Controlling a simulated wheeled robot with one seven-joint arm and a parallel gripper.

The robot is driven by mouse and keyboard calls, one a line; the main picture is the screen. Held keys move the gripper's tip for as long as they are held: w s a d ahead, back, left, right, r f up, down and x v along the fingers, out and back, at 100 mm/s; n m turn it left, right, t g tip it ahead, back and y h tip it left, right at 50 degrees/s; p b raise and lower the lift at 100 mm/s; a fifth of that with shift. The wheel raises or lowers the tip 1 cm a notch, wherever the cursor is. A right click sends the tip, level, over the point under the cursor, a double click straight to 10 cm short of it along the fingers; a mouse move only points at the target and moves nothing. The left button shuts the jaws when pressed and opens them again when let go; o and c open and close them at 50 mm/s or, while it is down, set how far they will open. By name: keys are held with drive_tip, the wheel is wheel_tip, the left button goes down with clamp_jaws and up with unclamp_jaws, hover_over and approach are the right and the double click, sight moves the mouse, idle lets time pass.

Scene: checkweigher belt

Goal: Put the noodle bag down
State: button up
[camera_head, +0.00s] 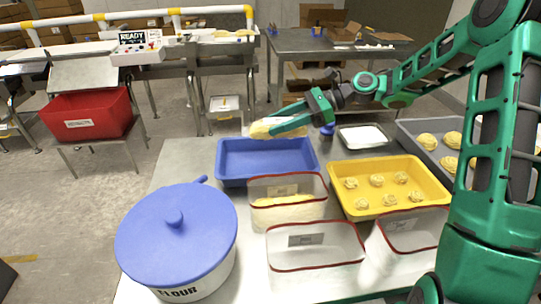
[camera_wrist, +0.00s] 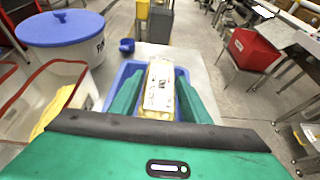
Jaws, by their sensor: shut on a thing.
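My gripper (camera_head: 284,128) is shut on the noodle bag (camera_head: 262,129), a pale yellow bag with a white label. In the wrist view the noodle bag (camera_wrist: 159,88) lies lengthwise between the two green fingers. The gripper holds it above the far side of the empty-looking blue tray (camera_head: 232,176). In the wrist view the blue tray (camera_wrist: 106,103) shows below and around the bag. Part of the tray floor is hidden by the bag and fingers.
A white flour pot (camera_head: 190,284) with a blue lid stands front left. Clear red-rimmed bins (camera_head: 318,265) stand in front. A yellow tray (camera_head: 387,209) with noodle nests is to the right. A red bin (camera_head: 90,113) stands on a separate stand.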

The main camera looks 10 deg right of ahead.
drive_tip(key=shift+s+a+f, duration=0.7)
drive_tip(key=shift+f, duration=0.55)
drive_tip(key=shift+s+a+f, duration=0.65)
drive_tip(key=shift+s+f, duration=0.05)
drive_tip(key=shift+f, duration=0.6)
drive_tip(key=shift+s+a+f, duration=0.7)
drive_tip(key=shift+f, duration=0.55)
drive_tip(key=shift+f, duration=0.1)
drive_tip(key=shift+f, duration=0.3)
drive_tip(key=shift+f, duration=0.2)
drive_tip(key=o, duration=1.2)
drive_tip(key=shift+o, duration=0.2)
drive_tip(key=shift+r, duration=0.6)
drive_tip(key=v, duration=1.2)
